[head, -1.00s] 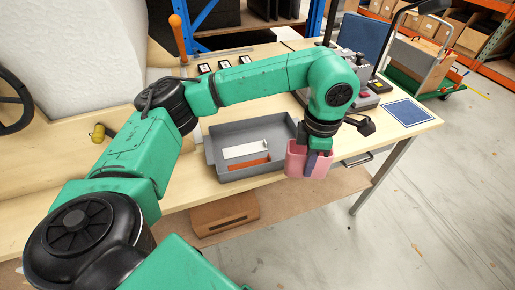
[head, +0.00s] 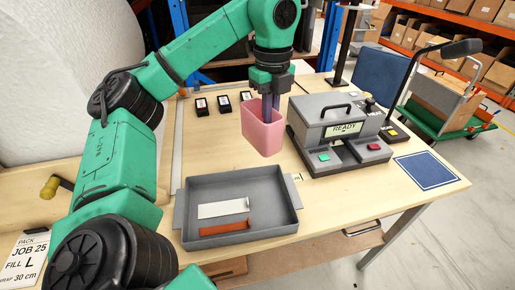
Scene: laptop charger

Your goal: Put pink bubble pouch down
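The pink bubble pouch (head: 263,133) is upright, open at the top, over the table between the grey tray and the grey machine. My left gripper (head: 270,112) points down at its mouth and is shut on its wall, one dark finger showing against the pink. I cannot tell whether the pouch bottom touches the table. My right gripper is not in view.
A grey tray (head: 185,222) with a white piece and an orange-brown piece stands in front. The grey machine (head: 338,132) reading READY is close on the right. Several small black-and-white devices (head: 223,104) lie behind left. A blue square mat (head: 425,170) is at right.

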